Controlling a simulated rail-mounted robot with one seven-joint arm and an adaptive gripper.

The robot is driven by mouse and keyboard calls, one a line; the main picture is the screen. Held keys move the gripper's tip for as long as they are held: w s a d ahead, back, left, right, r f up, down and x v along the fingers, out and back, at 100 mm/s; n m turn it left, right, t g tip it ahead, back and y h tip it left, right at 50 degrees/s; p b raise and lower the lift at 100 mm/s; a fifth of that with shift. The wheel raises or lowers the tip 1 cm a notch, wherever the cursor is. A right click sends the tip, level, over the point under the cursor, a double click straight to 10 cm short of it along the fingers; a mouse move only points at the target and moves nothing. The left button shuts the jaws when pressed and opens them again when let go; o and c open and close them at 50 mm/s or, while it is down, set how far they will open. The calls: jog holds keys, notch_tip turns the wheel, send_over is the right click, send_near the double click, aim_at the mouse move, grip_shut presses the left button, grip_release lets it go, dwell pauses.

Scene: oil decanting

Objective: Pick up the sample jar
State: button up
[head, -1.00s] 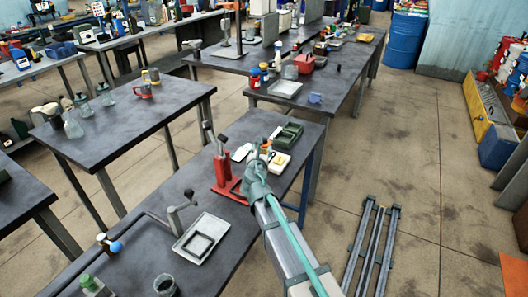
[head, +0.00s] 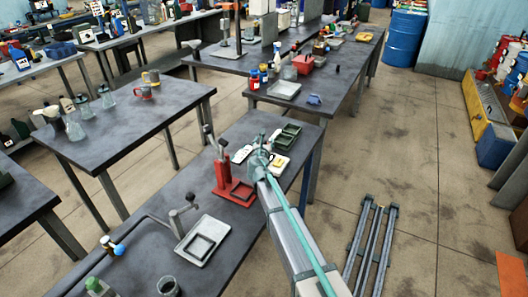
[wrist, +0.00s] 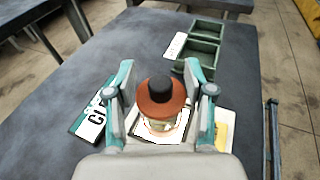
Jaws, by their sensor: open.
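A jar with a rust-brown lid and black knob (wrist: 160,100) stands upright in the middle of the wrist view. Its pale, see-through lower body partly shows below the lid. I take it to be the sample jar. My gripper (wrist: 165,85) is open, with one teal-and-grey finger on each side of it. Gaps show between the lid and both fingers. In the head view my gripper (head: 260,158) is over the far part of the near bench, and my arm hides the jar there.
A white tray with a yellow item (wrist: 226,128) lies right of the jar, a lettered card (wrist: 90,128) left. A green compartment tray (wrist: 203,48) is beyond. In the head view, a red press (head: 234,185) and a grey tray (head: 190,255) stand nearer on the bench.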

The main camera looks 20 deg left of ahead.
grip_shut()
jog(key=shift+r, duration=0.1)
dwell(0.6)
